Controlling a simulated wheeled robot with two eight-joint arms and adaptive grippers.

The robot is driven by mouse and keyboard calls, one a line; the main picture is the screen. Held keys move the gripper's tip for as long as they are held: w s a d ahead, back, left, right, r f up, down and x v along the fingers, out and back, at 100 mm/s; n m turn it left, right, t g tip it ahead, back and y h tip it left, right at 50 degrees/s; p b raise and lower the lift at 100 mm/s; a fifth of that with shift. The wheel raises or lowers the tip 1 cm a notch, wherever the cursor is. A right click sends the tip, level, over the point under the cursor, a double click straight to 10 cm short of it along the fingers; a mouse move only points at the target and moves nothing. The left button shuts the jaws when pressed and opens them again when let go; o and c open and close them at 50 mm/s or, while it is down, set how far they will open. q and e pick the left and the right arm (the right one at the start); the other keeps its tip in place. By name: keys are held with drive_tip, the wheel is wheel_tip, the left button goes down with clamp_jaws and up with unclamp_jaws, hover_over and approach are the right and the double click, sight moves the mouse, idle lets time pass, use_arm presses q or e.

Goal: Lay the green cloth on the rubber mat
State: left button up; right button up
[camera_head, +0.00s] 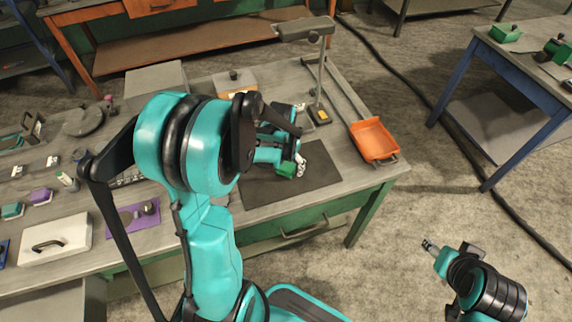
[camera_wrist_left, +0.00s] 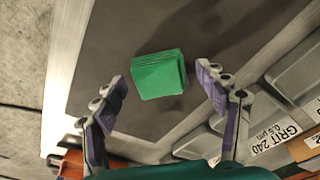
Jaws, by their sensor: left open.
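The green cloth (camera_head: 286,169) is a small folded pad on the dark rubber mat (camera_head: 255,188). In the left wrist view the cloth (camera_wrist_left: 160,75) appears to lie flat on the mat (camera_wrist_left: 110,45), inside its edges. My left gripper (camera_head: 299,163) is over the mat at the cloth. In the left wrist view its fingers (camera_wrist_left: 163,85) are spread on either side of the cloth, with gaps on both sides. My right gripper (camera_head: 431,246) is away from the bench, above the floor at the lower right; its jaws are too small to judge.
An orange tray (camera_head: 373,139) sits right of the mat, and a lamp (camera_head: 310,32) stands behind it.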

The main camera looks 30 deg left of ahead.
use_arm(q)
drive_tip(key=shift+r, duration=0.25)
wheel_tip(320, 180, up, 11)
drive_tip(key=s+p, duration=0.1)
drive_tip(key=p, duration=0.3)
drive_tip(key=s+d+r+t, duration=0.5)
drive_tip(key=s+d+r, duration=0.2)
drive_tip(key=s+d, duration=0.3)
drive_tip(key=shift+d+m+t, duration=0.4)
drive_tip(key=shift+d, duration=0.1)
